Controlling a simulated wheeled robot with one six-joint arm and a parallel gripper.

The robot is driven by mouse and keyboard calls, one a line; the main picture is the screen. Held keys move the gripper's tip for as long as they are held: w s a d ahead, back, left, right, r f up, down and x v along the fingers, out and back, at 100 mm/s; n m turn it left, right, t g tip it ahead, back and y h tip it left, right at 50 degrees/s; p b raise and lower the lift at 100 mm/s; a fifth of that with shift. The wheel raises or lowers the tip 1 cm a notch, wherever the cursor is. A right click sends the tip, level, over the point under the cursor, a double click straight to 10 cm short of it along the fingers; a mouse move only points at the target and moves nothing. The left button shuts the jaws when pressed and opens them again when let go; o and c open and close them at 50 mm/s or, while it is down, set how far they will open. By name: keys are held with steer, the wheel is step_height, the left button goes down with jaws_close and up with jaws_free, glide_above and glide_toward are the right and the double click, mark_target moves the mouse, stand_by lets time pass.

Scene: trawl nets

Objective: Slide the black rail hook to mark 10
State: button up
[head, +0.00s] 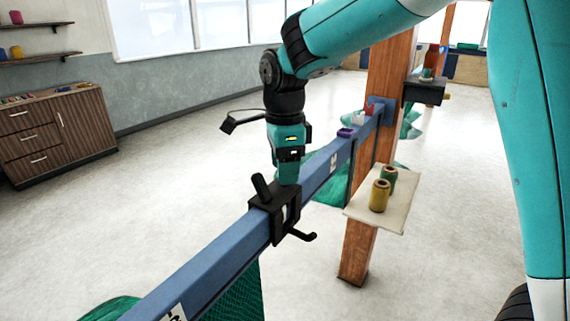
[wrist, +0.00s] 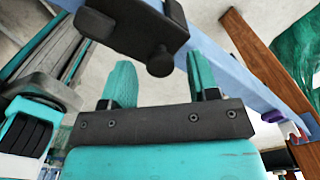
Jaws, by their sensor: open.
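The black rail hook (head: 275,212) sits around the blue rail (head: 215,262), with a knob standing up from its top and a hook arm sticking out to the right below. In the wrist view the hook (wrist: 135,28) is a dark block at the top, with a round knob. My gripper (head: 288,178) points down just behind the hook's upper part. In the wrist view its two teal fingers (wrist: 161,80) stand apart with nothing between them. I cannot tell whether a finger touches the hook. White labels show on the rail's side; their numbers are not readable.
A wooden post (head: 387,110) carries the rail's far end. A pale shelf (head: 400,212) beside it holds a yellow spool (head: 379,196) and a green spool (head: 389,178). A purple piece (head: 345,133) sits farther along the rail. Green netting (head: 237,292) hangs below.

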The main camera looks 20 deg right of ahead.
steer(key=shift+f, duration=0.3)
